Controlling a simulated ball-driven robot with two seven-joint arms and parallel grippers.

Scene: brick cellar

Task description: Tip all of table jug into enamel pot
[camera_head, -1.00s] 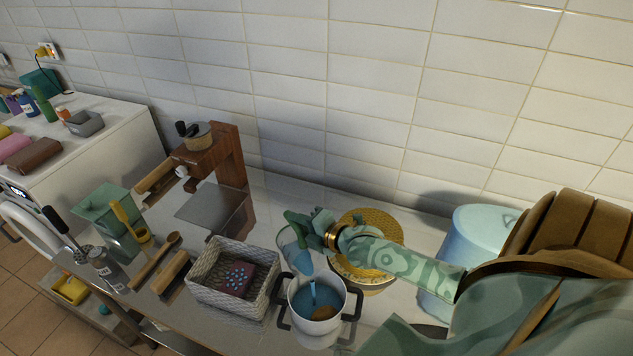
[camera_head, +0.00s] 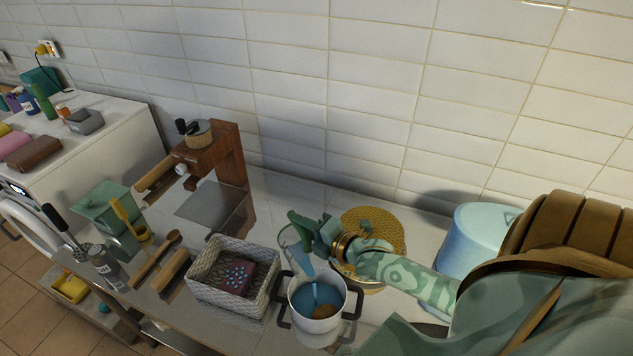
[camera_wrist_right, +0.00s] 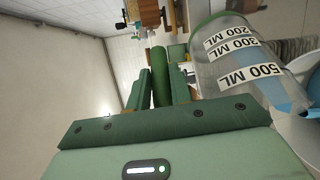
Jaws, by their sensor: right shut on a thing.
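The table jug (camera_head: 291,243) is clear, with a green handle and blue liquid inside. It is tipped over the rim of the enamel pot (camera_head: 300,312), its liquid gathered toward the pot side. My right gripper (camera_head: 312,233) is shut on the jug's handle. In the right wrist view, the handle (camera_wrist_right: 160,75) lies between the fingers, and the jug (camera_wrist_right: 235,55) shows white volume labels. The white pot has dark side handles and holds blue liquid, with a narrow blue streak above it and a brownish patch inside. My left gripper is not in view.
A woven basket (camera_head: 205,286) with a dark red item stands left of the pot. A yellow round perforated thing (camera_head: 388,228) is behind my right wrist, and a light blue container (camera_head: 470,240) stands to the right. A wooden stand (camera_head: 226,160) is at the back.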

